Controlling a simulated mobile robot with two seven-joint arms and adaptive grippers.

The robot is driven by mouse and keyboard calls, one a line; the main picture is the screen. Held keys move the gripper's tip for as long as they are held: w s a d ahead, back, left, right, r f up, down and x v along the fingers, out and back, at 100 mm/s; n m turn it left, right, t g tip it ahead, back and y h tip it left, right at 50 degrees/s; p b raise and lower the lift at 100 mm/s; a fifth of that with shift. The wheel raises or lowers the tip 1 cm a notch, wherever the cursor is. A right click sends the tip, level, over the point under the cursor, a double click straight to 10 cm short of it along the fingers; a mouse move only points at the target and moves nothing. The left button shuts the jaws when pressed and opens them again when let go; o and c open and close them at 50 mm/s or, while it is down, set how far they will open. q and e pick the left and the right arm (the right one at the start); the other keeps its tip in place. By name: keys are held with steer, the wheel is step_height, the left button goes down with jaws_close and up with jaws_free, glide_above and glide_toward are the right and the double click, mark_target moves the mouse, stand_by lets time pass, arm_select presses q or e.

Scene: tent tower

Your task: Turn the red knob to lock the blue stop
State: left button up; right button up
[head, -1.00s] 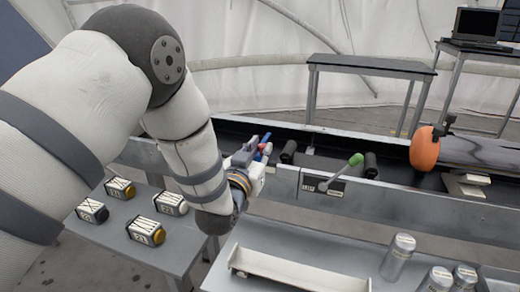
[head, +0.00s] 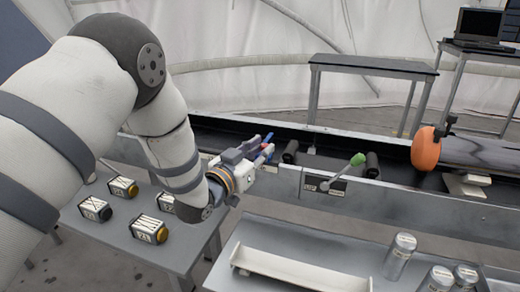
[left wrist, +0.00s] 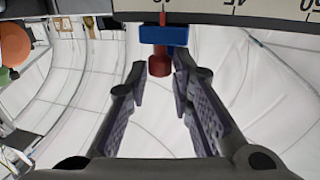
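The red knob (left wrist: 159,66) sits under the blue stop (left wrist: 163,36) in the left wrist view, and both are at a ruled scale bar (left wrist: 230,17). My left gripper (left wrist: 159,72) is open. Its two fingers stand on either side of the knob, with a visible gap on each side. In the head view my left gripper (head: 262,156) is at the near side of the rail, and the blue stop (head: 267,137) shows small just past its fingers. The knob is hard to make out there. My right gripper is not in view.
A lever with a green knob (head: 357,159) stands on the rail's front panel. Several marked cubes (head: 148,230) sit on the left table. A white tray (head: 290,272) and silver canisters (head: 398,255) are on the front table. An orange disc (head: 425,149) is at right.

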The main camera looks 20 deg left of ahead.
arm_select(q)
steer(key=shift+o, duration=1.1)
steer(key=v, duration=1.2)
steer(key=shift+f, duration=0.1)
